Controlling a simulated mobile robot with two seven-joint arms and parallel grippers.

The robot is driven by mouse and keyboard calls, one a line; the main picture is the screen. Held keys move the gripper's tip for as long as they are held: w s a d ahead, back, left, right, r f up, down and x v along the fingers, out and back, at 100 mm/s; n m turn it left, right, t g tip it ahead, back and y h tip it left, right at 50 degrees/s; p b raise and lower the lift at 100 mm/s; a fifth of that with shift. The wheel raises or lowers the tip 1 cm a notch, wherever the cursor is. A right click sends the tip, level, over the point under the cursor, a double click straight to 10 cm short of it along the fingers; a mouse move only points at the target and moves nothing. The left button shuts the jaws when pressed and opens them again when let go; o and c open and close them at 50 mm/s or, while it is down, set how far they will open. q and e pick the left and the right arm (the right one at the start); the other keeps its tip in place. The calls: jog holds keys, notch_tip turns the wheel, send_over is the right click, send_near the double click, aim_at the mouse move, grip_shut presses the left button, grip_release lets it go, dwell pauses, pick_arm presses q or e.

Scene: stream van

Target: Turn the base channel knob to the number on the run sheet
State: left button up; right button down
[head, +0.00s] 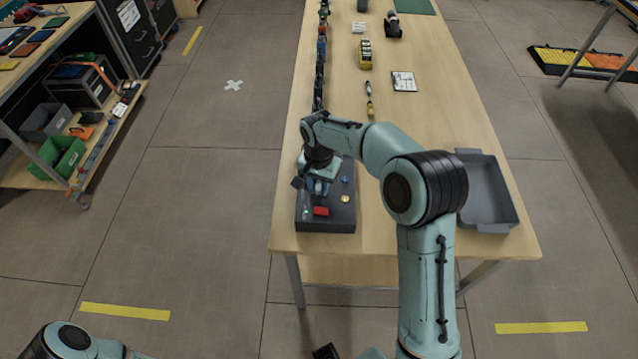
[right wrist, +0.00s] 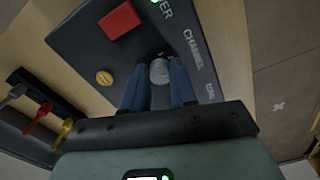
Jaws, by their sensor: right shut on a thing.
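The base station is a dark grey box (head: 327,222) at the near left corner of the table. In the right wrist view its panel (right wrist: 95,40) carries the word CHANNEL beside a grey round knob (right wrist: 159,72). My right gripper (head: 318,188) reaches down onto the box, and its two blue fingers (right wrist: 160,84) are shut on the knob, one on each side. The knob's pointer and number marks cannot be read. A white sheet with dark marks (head: 404,81) lies farther back on the table; its writing is too small to read.
A red block (head: 321,211) and a yellow button (head: 346,198) sit on the box near my fingers. An empty grey tray (head: 487,190) stands at the right table edge. Several small devices stand along the left edge and farther back. The middle of the table is mostly clear.

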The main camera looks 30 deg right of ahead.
aim_at(318, 188)
jog(key=m, duration=0.4)
jog(key=shift+a+m, duration=0.1)
jog(key=shift+m, duration=0.2)
pick_arm(q)
jog(key=shift+w+r+p, duration=0.3)
jog(key=shift+r+p, duration=0.05)
jog(key=shift+r, duration=0.15)
jog(key=shift+w+r+p, duration=0.25)
jog(key=shift+r+p, duration=0.1)
jog(key=shift+r, duration=0.1)
pick_arm(e)
jog(key=m, duration=0.5)
jog(key=shift+w, duration=0.1)
jog(key=shift+m, duration=0.3)
jog(key=c, duration=0.9)
grip_release()
pick_arm(q)
jog(key=shift+w+r+p, duration=0.7)
jog(key=shift+r+p, duration=0.05)
jog(key=shift+r, duration=0.2)
pick_arm(e)
notch_tip(318, 188, up, 13)
jog(key=shift+r, duration=0.15)
